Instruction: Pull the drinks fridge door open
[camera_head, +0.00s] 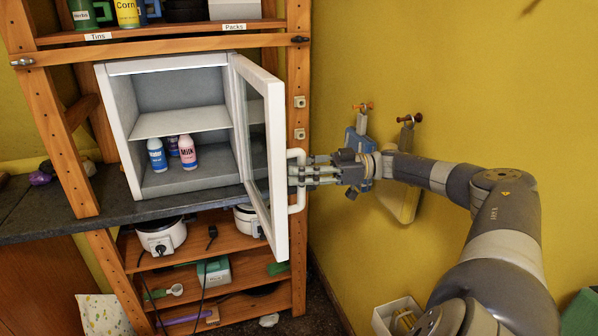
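The white drinks fridge (118,130) sits on the dark counter inside the wooden shelf frame. Its glass-paned door (278,160) stands wide open, swung out to the right, so the inside shows. Bottles stand on the fridge floor, among them a blue one (156,155) and a pink Milk one (187,152). The door's white handle (298,204) is a vertical bar on its outer face. My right gripper (298,174) reaches in from the right, its fingers closed around the handle. My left gripper is out of view.
A yellow wall (480,80) runs along the right, with hooks and hanging items (405,190) behind my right gripper. A white cooker (160,235) and cables are on the shelf below. An open box (398,316) is at the bottom.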

